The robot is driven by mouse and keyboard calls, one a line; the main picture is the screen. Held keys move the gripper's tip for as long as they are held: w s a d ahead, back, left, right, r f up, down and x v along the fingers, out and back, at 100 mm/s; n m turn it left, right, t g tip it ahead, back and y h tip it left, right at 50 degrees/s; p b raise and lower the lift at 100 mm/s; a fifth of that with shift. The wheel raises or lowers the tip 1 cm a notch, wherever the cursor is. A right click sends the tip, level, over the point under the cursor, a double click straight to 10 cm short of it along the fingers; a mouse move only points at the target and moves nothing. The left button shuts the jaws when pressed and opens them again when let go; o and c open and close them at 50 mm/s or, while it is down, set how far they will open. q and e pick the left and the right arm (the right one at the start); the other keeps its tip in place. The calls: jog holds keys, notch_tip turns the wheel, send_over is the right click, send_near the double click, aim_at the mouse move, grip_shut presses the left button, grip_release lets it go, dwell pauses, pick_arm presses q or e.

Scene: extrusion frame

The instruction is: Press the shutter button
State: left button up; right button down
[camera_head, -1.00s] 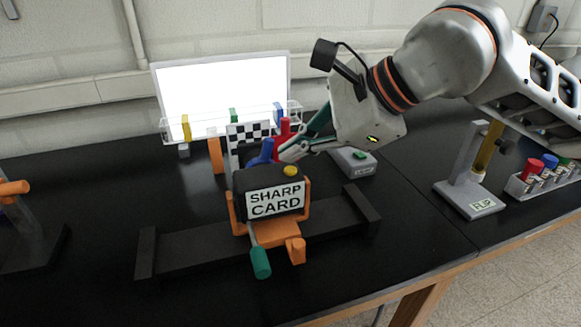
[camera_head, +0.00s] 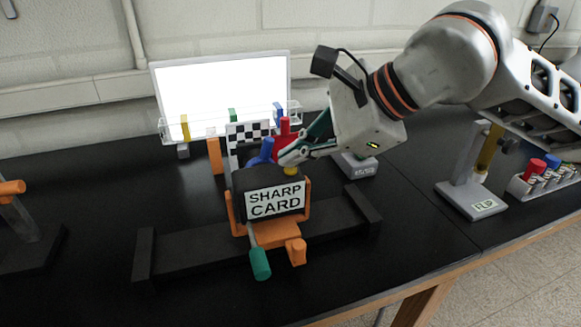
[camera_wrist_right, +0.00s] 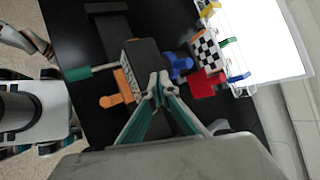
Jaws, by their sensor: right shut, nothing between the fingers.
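In the right wrist view the closed fingertips (camera_wrist_right: 158,82) lie over the box (camera_wrist_right: 145,62) and the button cannot be seen. My left gripper is not in view.
The cradle stands on a black rail (camera_head: 190,250). A checkered card (camera_head: 247,133), a blue part (camera_head: 262,150) and a red part (camera_head: 285,128) stand behind the box. A grey block (camera_head: 360,168) is behind my gripper. A "FLIP" stand (camera_head: 470,200) is at right.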

aim_at(294, 170)
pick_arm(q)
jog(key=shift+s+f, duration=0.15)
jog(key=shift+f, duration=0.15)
pick_arm(e)
jog(key=shift+f, duration=0.4)
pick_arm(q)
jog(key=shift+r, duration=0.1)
pick_arm(e)
jog(key=shift+r, duration=0.15)
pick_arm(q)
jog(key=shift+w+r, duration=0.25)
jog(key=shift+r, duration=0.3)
pick_arm(e)
jog(key=shift+r, duration=0.75)
jog(key=shift+r+p, duration=1.6)
jog(key=shift+r, duration=0.95)
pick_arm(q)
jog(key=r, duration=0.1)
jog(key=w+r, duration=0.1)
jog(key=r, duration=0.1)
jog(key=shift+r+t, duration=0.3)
pick_arm(e)
jog(key=shift+f, duration=0.1)
